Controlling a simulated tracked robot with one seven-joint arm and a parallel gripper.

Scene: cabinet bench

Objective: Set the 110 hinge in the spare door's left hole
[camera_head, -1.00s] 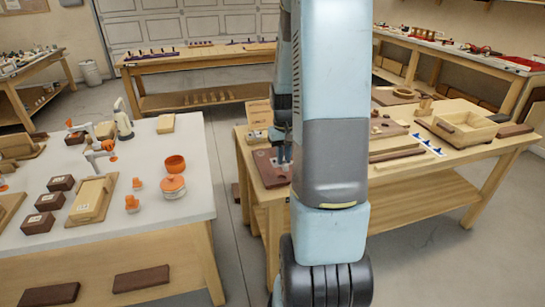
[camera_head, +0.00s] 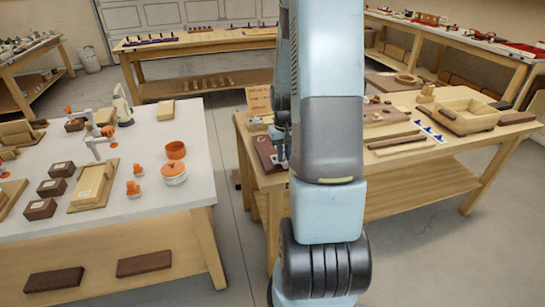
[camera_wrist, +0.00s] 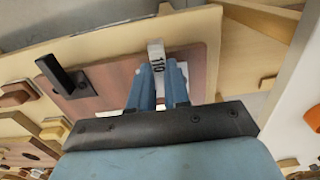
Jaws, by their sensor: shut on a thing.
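My gripper (camera_wrist: 165,85) is shut on the 110 hinge (camera_wrist: 156,52), a pale piece marked "110" that sticks out past the fingertips in the wrist view. Behind it is a brown door panel (camera_wrist: 112,72) with a black handle (camera_wrist: 66,78), apparently the spare door. The hinge appears over the panel; whether it touches cannot be told. The fingers and hinge cover part of the panel, and I cannot make out the left hole. In the head view the panel (camera_head: 264,148) lies at the near left of the right-hand bench, with my gripper (camera_head: 281,158) over it, partly hidden by my arm.
The right-hand bench (camera_head: 440,165) also holds an open wooden box (camera_head: 462,122), dark strips (camera_head: 398,141) and a white strip with blue pieces (camera_head: 428,132). A white-topped bench (camera_head: 150,200) with orange pots stands left. A floor gap separates the benches.

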